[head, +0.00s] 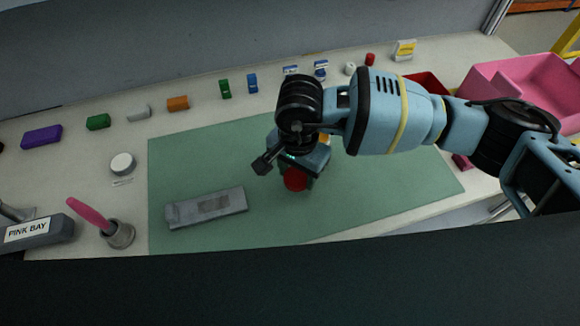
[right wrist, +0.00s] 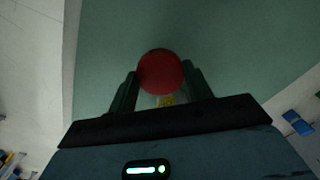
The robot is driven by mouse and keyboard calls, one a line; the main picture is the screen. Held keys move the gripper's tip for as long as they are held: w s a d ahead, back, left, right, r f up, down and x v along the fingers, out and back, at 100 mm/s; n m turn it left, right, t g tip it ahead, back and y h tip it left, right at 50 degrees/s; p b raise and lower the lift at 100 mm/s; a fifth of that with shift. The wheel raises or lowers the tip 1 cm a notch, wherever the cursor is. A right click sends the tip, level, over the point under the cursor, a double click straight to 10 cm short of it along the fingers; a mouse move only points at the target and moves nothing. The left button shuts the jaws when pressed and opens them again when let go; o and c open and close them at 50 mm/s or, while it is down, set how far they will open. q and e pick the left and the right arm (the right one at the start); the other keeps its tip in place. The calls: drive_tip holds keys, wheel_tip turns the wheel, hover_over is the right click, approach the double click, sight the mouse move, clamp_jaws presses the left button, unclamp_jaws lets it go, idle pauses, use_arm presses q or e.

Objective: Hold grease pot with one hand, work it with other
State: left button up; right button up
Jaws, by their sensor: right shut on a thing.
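The grey cup with a pink-handled brush or stick in it, which looks like the grease pot (head: 118,235), stands upright at the front left in the head view, left of the green mat. My right gripper (head: 291,172) is over the middle of the mat, pointing down, well to the right of that pot. It is shut on a red round-topped object (head: 295,180). In the right wrist view the red top (right wrist: 160,72) sits between the two dark green fingers, with a small yellow part below it. The rest of this object is hidden. My left gripper is not in view.
A grey flat block (head: 206,207) lies on the green mat (head: 400,190). A "PINK BAY" sign (head: 38,232) stands at front left. Several small coloured blocks line the back, and a white round piece (head: 122,164) lies left of the mat. A pink bin (head: 510,85) is at right.

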sight(290, 169)
drive_tip(key=shift+w+a+f, duration=0.1)
drive_tip(key=shift+w+a, duration=0.2)
drive_tip(key=shift+w, duration=0.5)
drive_tip(key=shift+w+a+f, duration=0.1)
drive_tip(key=shift+w+a, duration=0.15)
drive_tip(key=shift+w, duration=0.5)
drive_tip(key=shift+w+a+f, duration=0.1)
drive_tip(key=shift+w+f, duration=0.1)
drive_tip(key=shift+f, duration=0.05)
wheel_tip(290, 169, down, 3)
drive_tip(key=shift+r, duration=0.1)
drive_tip(key=shift+f, duration=0.2)
drive_tip(key=shift+f, duration=0.15)
drive_tip(key=o, duration=1.1)
